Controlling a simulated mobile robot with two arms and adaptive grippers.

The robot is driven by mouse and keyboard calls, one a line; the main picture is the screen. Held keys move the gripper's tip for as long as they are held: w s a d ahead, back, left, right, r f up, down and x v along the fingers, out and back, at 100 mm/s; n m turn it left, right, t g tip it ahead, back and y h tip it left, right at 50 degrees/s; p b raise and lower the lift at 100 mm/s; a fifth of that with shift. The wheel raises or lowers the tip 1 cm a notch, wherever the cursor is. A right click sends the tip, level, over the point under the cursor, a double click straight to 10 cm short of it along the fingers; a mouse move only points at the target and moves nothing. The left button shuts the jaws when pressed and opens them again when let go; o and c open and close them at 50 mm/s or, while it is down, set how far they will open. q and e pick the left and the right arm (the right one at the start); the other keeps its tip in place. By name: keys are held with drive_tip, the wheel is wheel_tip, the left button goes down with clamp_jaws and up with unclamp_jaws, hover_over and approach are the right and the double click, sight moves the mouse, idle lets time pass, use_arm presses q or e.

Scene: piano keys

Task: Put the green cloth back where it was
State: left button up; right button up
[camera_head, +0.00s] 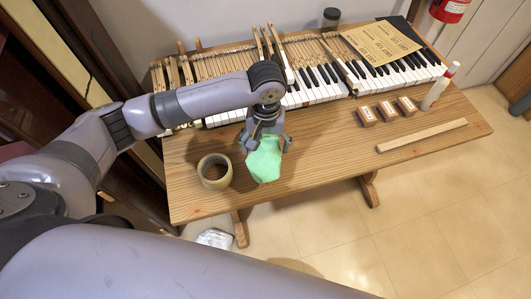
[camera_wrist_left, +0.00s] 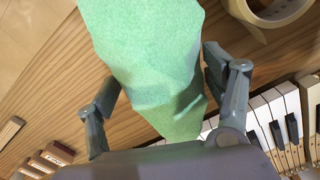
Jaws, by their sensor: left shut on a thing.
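The green cloth (camera_head: 264,160) is in my left gripper (camera_head: 267,138), over the front part of the wooden table (camera_head: 330,170). The cloth hangs from the gripper as a crumpled sheet. In the left wrist view the cloth (camera_wrist_left: 150,60) fills the upper middle, between the two fingers of the gripper (camera_wrist_left: 165,100). I cannot tell whether its lower end touches the tabletop. My right gripper is not in view.
A tape roll (camera_head: 215,171) stands close left of the cloth. Piano keys (camera_head: 320,85) lie behind it. The table's front middle is clear.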

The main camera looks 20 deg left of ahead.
sight(266, 141)
use_arm(q)
wheel_tip(266, 141, down, 5)
drive_tip(key=shift+f, duration=0.1)
idle(0.3)
drive_tip(key=shift+f, duration=0.15)
drive_tip(key=o, duration=1)
wheel_tip(266, 141, up, 12)
drive_tip(key=shift+r, duration=0.2)
idle(0.4)
